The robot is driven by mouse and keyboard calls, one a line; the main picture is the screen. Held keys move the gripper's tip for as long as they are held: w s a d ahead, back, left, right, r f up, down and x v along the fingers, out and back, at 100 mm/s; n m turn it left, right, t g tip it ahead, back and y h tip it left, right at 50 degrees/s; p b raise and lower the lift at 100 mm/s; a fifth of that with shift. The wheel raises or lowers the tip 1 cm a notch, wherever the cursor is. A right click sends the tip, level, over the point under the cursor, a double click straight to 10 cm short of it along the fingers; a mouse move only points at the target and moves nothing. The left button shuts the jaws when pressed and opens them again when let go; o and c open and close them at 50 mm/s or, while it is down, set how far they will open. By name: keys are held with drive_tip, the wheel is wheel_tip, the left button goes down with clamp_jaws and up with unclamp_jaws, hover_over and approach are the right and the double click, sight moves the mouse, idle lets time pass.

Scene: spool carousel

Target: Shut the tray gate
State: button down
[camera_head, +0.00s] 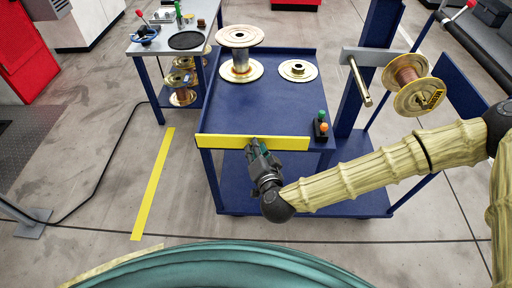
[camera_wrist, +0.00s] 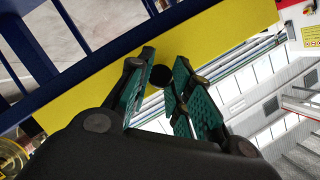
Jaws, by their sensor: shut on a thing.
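The yellow tray gate (camera_head: 222,142) is a long flat bar along the near edge of the blue tray (camera_head: 262,100) on the cart. It spans about the tray's whole width. My gripper (camera_head: 253,145) reaches it from the near side, around the middle of the bar. In the wrist view the gate (camera_wrist: 220,37) crosses the picture at a slant. A round black knob (camera_wrist: 161,77) shows between the green-padded fingers of my gripper (camera_wrist: 165,62), which are shut on it. The fingers partly hide how the knob joins the gate.
An upright spool (camera_head: 240,65) and a low flange (camera_head: 297,70) sit on the tray's far half. A small control box (camera_head: 321,127) stands at its right edge. Another spool (camera_head: 410,84) hangs near a metal peg at the right. A side table (camera_head: 155,45) stands behind left.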

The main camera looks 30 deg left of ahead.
drive_tip(key=shift+s, duration=0.15)
drive_tip(key=c, duration=1.3)
unclamp_jaws()
drive_tip(key=shift+a, duration=0.1)
drive_tip(key=v, duration=1.2)
